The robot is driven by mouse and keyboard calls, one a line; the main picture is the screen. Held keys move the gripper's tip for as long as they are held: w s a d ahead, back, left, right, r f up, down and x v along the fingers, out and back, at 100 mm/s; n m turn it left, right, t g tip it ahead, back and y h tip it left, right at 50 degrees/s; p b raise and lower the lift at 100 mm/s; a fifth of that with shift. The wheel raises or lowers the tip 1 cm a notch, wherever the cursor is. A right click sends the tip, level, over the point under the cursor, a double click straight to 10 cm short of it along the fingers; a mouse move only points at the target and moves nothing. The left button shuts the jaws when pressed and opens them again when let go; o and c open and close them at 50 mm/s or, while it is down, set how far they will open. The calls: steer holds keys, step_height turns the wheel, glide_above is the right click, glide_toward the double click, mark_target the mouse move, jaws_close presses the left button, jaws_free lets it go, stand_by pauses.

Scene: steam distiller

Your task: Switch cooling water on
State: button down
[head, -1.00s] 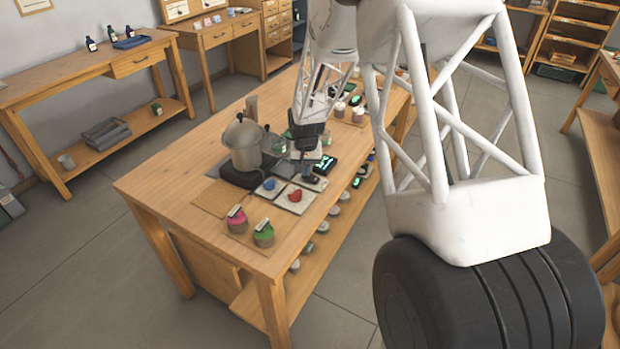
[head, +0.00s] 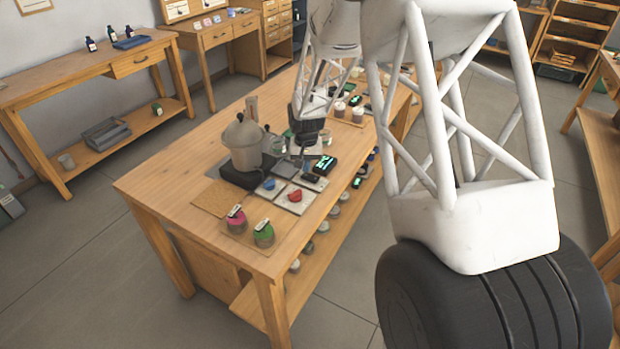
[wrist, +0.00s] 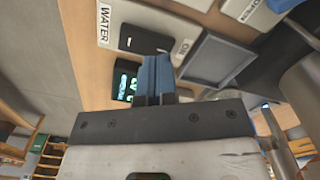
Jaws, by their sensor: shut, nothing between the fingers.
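The water switch (wrist: 144,40) is a dark plate on a pale base, with a WATER label (wrist: 104,24) on one side and an I/O label (wrist: 183,47) on the other. In the head view a dark block (head: 314,181) on the workbench, beside a lit green display (head: 325,164), appears to be this switch. My gripper (wrist: 155,62) has its blue fingers together and empty, overlapping the switch's near edge in the wrist view. In the head view my gripper (head: 302,158) is above the bench behind the block; contact cannot be told. The switch's exact position is unclear.
The metal pot (head: 243,145) stands on a dark plate left of my gripper. Blue (head: 269,184) and red (head: 295,196) knobs and pink (head: 236,218) and green (head: 263,234) jars sit nearer the front. The bench's left end is clear.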

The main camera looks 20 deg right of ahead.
mark_target(306, 176)
steer(key=shift+r, duration=2.45)
steer(key=shift+r, duration=0.1)
steer(key=shift+s+r, duration=0.2)
steer(key=shift+r, duration=0.05)
steer(key=s+a+r+n+t, duration=0.1)
steer(key=s+r, duration=1.5)
steer(key=s, duration=0.2)
steer(key=s+r+n, duration=0.1)
steer(key=s+r, duration=0.1)
steer(key=s, duration=1.1)
steer(key=s+a+r+t, duration=0.1)
steer(key=s+r, duration=0.2)
steer(key=s, duration=0.9)
steer(key=shift+s+a+n+t, duration=0.2)
steer(key=shift+s+n+t, duration=0.1)
steer(key=shift+s+n, duration=0.1)
